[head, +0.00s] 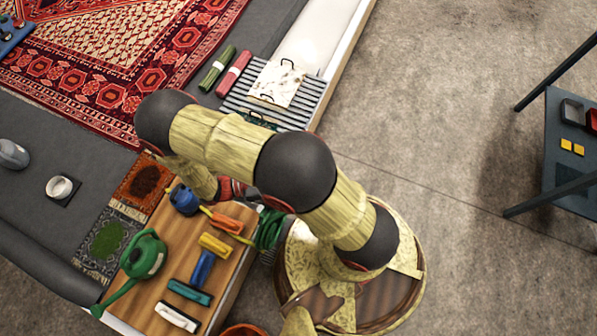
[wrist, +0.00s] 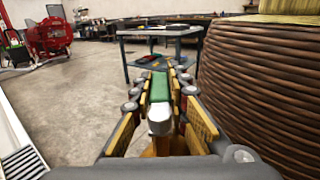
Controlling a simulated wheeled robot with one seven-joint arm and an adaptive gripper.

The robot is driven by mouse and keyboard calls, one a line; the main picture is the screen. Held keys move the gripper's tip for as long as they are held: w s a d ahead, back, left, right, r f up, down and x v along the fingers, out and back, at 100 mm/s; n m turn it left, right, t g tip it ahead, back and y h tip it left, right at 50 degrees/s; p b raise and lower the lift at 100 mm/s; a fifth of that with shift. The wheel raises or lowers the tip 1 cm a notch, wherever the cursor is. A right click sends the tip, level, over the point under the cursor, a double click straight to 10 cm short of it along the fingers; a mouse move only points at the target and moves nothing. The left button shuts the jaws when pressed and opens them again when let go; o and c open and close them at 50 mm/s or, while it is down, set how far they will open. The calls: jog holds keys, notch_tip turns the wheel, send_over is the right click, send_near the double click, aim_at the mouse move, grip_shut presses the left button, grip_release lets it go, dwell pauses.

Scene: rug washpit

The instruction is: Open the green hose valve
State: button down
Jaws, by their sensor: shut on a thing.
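In the wrist view my gripper (wrist: 160,76) has its yellow-padded fingers closed on both sides of a green valve handle (wrist: 159,87). A pale metal part (wrist: 160,120) shows at the near end of the green piece, between the fingers. In the head view my arm covers the gripper and the valve. A coiled green hose (head: 268,230) shows beside the wooden bench top, partly behind my arm. How far the handle is turned cannot be told.
The bench top (head: 230,283) holds several coloured brushes and a green watering can (head: 143,257). A slatted grate (head: 310,98) lies at the pit edge beyond. A dark table (head: 572,165) stands at the right. Concrete floor between is clear. A red machine (wrist: 50,37) stands far left.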

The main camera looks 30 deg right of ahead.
jog(key=c, duration=1.7)
grip_release()
jog(key=v, duration=1.2)
jog(key=shift+c, duration=0.5)
